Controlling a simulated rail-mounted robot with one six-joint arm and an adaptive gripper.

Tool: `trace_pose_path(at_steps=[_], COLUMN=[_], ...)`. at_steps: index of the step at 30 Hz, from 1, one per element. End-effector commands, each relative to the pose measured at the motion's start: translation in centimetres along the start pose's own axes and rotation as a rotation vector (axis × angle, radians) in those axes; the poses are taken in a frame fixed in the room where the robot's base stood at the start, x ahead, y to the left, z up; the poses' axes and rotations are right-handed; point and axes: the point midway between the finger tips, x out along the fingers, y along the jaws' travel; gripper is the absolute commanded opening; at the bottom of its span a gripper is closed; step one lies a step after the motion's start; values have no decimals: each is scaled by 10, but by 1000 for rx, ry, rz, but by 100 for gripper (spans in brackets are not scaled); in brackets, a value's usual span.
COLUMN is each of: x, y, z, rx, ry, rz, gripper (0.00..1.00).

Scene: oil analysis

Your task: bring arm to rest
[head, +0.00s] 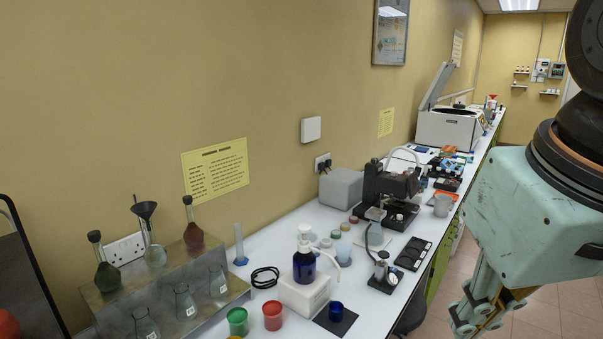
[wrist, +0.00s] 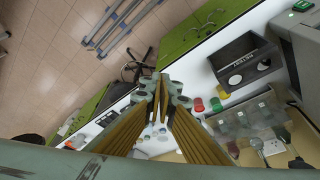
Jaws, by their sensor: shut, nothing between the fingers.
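My gripper (wrist: 161,80) is in the wrist view, its two long fingers meeting at the tips with nothing between them. In the head view my arm hangs at the right edge, and only the upper part of the gripper shows at the bottom right; its fingertips are cut off there. The arm is out over the aisle side of the long white bench (head: 262,268), apart from the things on it.
A stepped metal rack (head: 170,290) with flasks stands at the near left. A blue pump bottle (head: 304,264), green cup (head: 237,321), red cup (head: 272,315) and microscope-like device (head: 385,185) stand on the bench. A lidded white machine (head: 447,128) is further back.

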Motion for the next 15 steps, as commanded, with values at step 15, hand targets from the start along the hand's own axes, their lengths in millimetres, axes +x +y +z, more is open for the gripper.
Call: trace_pose_path(at_steps=[15], x=[14], y=[2], z=[51], rx=[71], ry=[26], rz=[7], gripper=[0])
